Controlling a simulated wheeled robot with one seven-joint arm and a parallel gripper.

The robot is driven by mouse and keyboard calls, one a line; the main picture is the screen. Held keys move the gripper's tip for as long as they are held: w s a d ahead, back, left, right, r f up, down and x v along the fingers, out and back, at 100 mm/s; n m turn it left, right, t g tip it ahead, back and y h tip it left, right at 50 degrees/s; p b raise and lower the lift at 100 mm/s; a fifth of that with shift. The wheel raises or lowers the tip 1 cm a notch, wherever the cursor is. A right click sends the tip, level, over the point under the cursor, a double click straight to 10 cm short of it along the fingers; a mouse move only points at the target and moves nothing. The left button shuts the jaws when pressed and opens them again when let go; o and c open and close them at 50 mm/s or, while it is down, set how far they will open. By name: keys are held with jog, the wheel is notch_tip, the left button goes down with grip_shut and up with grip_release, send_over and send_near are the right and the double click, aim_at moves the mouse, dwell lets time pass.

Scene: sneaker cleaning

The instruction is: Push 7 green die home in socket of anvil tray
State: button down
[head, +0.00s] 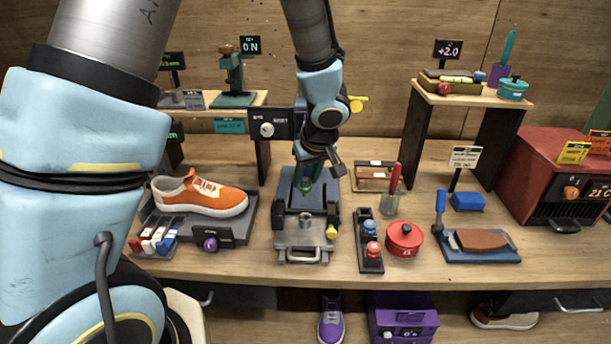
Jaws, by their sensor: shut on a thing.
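My gripper (318,160) is at the middle of the bench, low over the back of a blue-and-grey press-like fixture. It is shut on a small green piece, which looks like the green die (305,185); its number is too small to read. The grey metal tray (284,240) at the front of the fixture has a handle and looks like the anvil tray. A round metal post or socket (305,220) stands on it. The green die is behind this post in the picture; I cannot tell whether it touches anything below.
An orange sneaker (200,195) on a grey stand is left of the fixture. Shelves stand behind on both sides.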

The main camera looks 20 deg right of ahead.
aim_at(308, 192)
jog(key=shift+f+b, duration=1.65)
jog(key=shift+f, duration=1.2)
jog(key=shift+p, duration=1.25)
jog(key=shift+f+b, duration=0.95)
jog(key=shift+f, duration=0.7)
jog(key=shift+c, duration=2.2)
grip_release()
jog(key=p+v, duration=0.2)
jog(key=v, duration=0.9)
jog(key=shift+p, duration=0.35)
jog(key=shift+f, duration=0.1)
